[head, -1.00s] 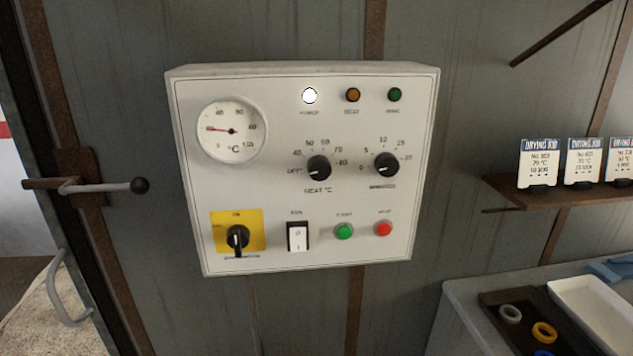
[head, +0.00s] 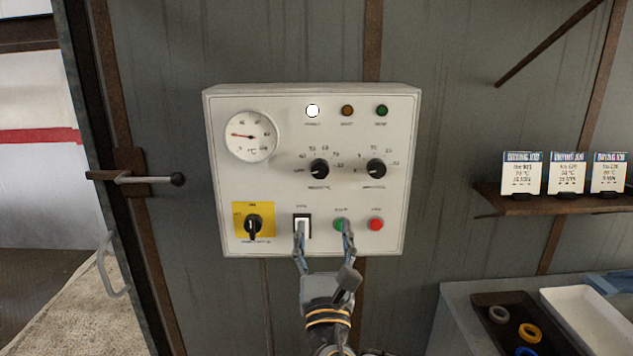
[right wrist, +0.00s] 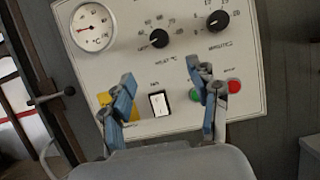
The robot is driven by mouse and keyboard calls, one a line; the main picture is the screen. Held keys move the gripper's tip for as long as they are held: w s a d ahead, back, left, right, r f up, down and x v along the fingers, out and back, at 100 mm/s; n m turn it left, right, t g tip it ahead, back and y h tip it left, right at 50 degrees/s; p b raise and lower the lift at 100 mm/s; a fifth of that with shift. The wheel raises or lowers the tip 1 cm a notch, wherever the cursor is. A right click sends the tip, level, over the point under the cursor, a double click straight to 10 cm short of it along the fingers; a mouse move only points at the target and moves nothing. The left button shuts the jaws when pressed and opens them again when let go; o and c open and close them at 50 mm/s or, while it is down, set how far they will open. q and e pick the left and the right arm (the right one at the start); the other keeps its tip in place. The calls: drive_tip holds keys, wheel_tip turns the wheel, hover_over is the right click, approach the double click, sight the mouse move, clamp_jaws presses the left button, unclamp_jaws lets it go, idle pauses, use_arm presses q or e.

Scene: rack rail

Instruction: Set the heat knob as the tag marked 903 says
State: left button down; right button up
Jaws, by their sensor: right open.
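The heat knob (head: 319,168) is a black dial in the middle of the white control panel (head: 385,205). Its white mark points left, near OFF. The right wrist view shows the knob too (right wrist: 160,38), beyond the fingers. My right gripper (head: 324,232) is open and empty, below the knob and in front of the panel's lower row; it also shows in the right wrist view (right wrist: 162,82). The leftmost tag (head: 521,173) on the shelf seems to read 903 with 70 °C, but its print is small and blurred. My left gripper is out of view.
A second black knob (head: 376,168) sits right of the heat knob. A rocker switch (head: 303,224), green button (head: 340,225), red button (head: 375,224) and yellow-plated switch (head: 253,224) line the lower row. A door handle (head: 150,180) projects at left.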

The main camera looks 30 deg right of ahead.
sight(320, 175)
drive_tip(key=p+x, duration=0.5)
drive_tip(key=x, duration=0.8)
drive_tip(key=shift+w+d+r, duration=0.2)
drive_tip(key=shift+w+d, duration=0.05)
drive_tip(key=shift+w, duration=0.2)
drive_tip(key=c, duration=1.2)
drive_tip(key=shift+o, duration=0.2)
drive_tip(key=shift+f, duration=0.1)
